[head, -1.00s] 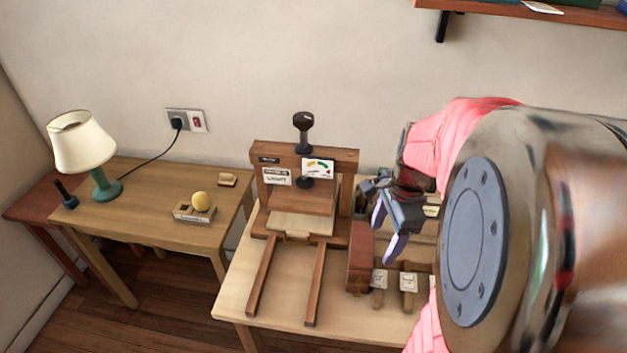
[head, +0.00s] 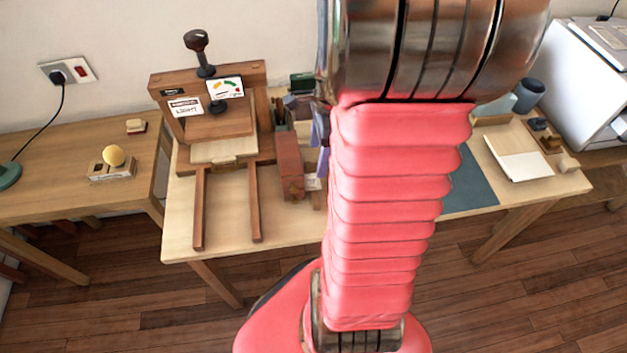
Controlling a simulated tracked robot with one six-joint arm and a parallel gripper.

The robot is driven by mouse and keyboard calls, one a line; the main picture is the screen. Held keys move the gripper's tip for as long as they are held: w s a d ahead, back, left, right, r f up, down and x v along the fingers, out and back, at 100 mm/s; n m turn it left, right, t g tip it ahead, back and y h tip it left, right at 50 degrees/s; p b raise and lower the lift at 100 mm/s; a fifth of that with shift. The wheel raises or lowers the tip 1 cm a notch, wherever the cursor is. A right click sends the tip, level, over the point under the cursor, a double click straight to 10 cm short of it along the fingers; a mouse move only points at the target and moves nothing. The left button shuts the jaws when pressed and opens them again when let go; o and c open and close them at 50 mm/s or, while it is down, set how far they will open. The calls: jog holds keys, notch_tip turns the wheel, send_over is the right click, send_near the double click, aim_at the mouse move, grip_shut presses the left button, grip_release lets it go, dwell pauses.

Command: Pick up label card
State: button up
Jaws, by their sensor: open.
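A small white card (head: 312,183) shows just right of the red-brown box (head: 290,165) on the pale worktable; it looks like a label card, and its print is too small to read. My arm hides what lies to its right. My gripper (head: 321,152) is mostly hidden behind my arm. One purple-grey finger shows, pointing down close above the white card in the picture. The gripper is open, and I see nothing held in it. I cannot tell whether the finger touches the card.
A wooden press (head: 215,120) with a black knob stands left of the box. A side table (head: 60,190) holds a yellow ball on a stand (head: 113,158). Right of my arm are a dark mat (head: 472,188), a tray with paper (head: 515,157) and a white machine (head: 590,85).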

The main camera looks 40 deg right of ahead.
send_over(313, 181)
jog(key=shift+s+d+f, duration=0.15)
jog(key=shift+s+f, duration=0.05)
jog(key=shift+f, duration=0.95)
jog(key=shift+s+d+f, duration=0.1)
jog(key=shift+s+f, duration=0.1)
jog(key=shift+f, duration=0.95)
jog(key=shift+w+a+f, duration=0.1)
jog(key=shift+w+f, duration=0.05)
jog(key=shift+f, duration=1.15)
jog(key=shift+w+a+f, duration=0.1)
jog(key=shift+w+f, duration=0.05)
jog(key=shift+f, duration=1.1)
jog(key=c, duration=1.1)
notch_tip(313, 181, up, 18)
jog(key=shift+r, duration=0.1)
